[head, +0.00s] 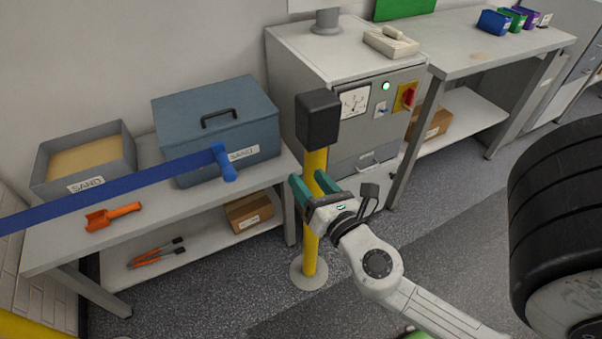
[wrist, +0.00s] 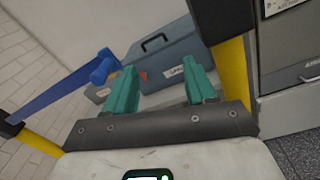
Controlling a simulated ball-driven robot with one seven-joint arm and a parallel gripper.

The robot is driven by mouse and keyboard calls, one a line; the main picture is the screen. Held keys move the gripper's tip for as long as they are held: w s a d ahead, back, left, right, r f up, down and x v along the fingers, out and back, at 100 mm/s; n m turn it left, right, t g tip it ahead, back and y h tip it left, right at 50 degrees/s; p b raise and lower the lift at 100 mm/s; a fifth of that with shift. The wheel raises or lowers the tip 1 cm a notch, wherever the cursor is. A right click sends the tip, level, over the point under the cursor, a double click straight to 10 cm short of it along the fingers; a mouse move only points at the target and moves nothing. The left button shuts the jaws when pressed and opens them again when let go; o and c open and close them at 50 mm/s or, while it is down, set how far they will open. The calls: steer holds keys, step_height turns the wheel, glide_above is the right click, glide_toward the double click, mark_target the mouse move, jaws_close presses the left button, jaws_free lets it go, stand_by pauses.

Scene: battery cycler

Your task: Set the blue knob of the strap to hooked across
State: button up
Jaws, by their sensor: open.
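The blue strap (head: 110,189) stretches in from the left edge, and its blue knob (head: 225,162) is at its right end, in front of the lidded sand box. A gap separates the knob from the black head (head: 317,119) of the yellow post (head: 311,235). My gripper (head: 311,186) has teal fingers, open and empty, and overlaps the post in the head view, to the right of and below the knob. In the wrist view the knob (wrist: 103,67) shows beyond the left fingertip, apart from it. The strap there runs left to another black post head (wrist: 8,128).
The lidded sand box (head: 215,125) and an open sand tray (head: 88,160) stand on the left bench with an orange scoop (head: 112,216). The grey cabinet (head: 345,80) is behind the post. A large black tyre (head: 560,210) is at the right. Grey floor is clear between.

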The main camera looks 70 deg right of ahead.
steer(key=shift+s+a, duration=0.45)
steer(key=shift+s, duration=0.05)
steer(key=m+t+y+p, duration=0.1)
steer(key=m+y+p, duration=0.2)
steer(key=m+p, duration=0.2)
glide_toward(231, 182)
steer(key=x, duration=0.4)
steer(key=shift+f, duration=0.1)
steer(key=w+a+m+t+y+p, duration=0.25)
steer(key=w+a+m+p, duration=0.2)
steer(key=w+a, duration=0.95)
steer(key=a+x, duration=0.1)
steer(key=x, duration=0.7)
steer(key=shift+w+r+m, duration=0.2)
steer(key=shift+r+m, duration=0.05)
steer(key=shift+m, duration=0.2)
steer(key=shift+d, duration=0.1)
steer(key=shift+c, duration=0.5)
jaws_close()
